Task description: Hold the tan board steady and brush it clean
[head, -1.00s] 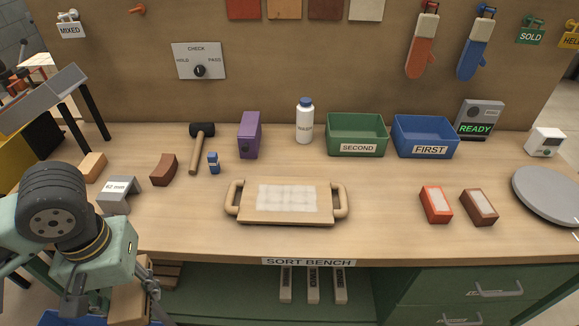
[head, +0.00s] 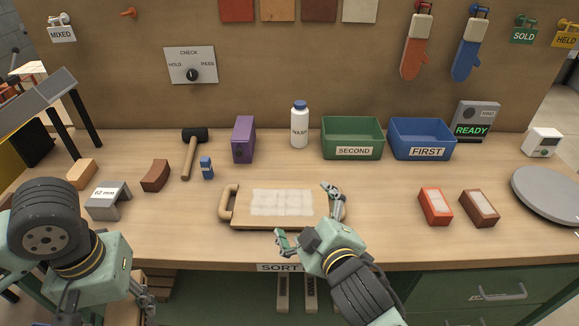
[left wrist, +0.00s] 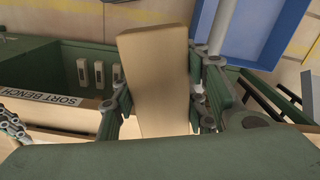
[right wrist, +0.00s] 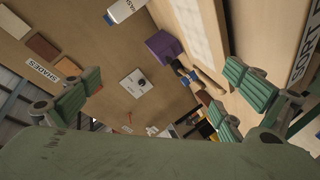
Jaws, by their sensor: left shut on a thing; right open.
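The tan board (head: 240,219) lies flat on the bench, with a loop handle at its left end and a pale, dusty patch (head: 282,202) on top. Its right end is partly behind my right gripper (head: 306,215). This gripper is open, its fingers spread around the front right part of the board; I cannot tell if they touch it. The board also shows in the right wrist view (right wrist: 211,25). My left gripper (left wrist: 160,100) is shut on a plain tan block (left wrist: 155,65), low before the bench's front left. No bristles show on the block.
Behind the board stand a white wash bottle (head: 299,126), a green bin (head: 352,140) and a blue bin (head: 422,140). Two bricks (head: 435,207) lie to its right.

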